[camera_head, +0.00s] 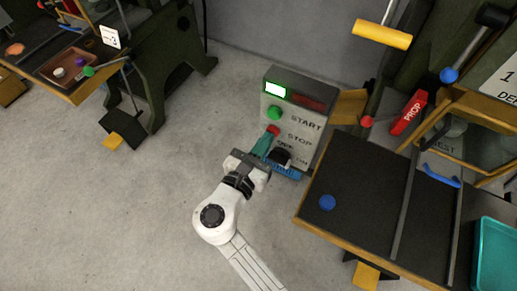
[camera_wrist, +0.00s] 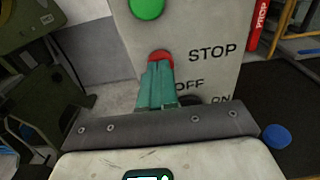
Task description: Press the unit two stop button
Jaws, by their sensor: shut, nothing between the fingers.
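A grey control box (camera_head: 309,106) stands in the middle of the head view, with a green button (camera_head: 275,113) marked START and a red button (camera_head: 273,130) marked STOP. The red stop button also shows in the wrist view (camera_wrist: 160,56), just beyond my fingertips, its lower part hidden by them. My gripper (camera_head: 266,141) has teal fingers, shut and empty, at the stop button. I cannot tell whether the fingertips touch it. The wrist view shows the fingers (camera_wrist: 158,72) too. A lit green-white lamp (camera_head: 275,89) is on the box; the lamp beside it is dark red. No unit number shows on the box.
A black knob (camera_head: 280,156) marked OFF and ON sits below the stop button. At right is a dark bench (camera_head: 347,192) with a blue disc (camera_head: 327,202), a red PROP piece (camera_head: 410,113) and a teal tray (camera_head: 483,260).

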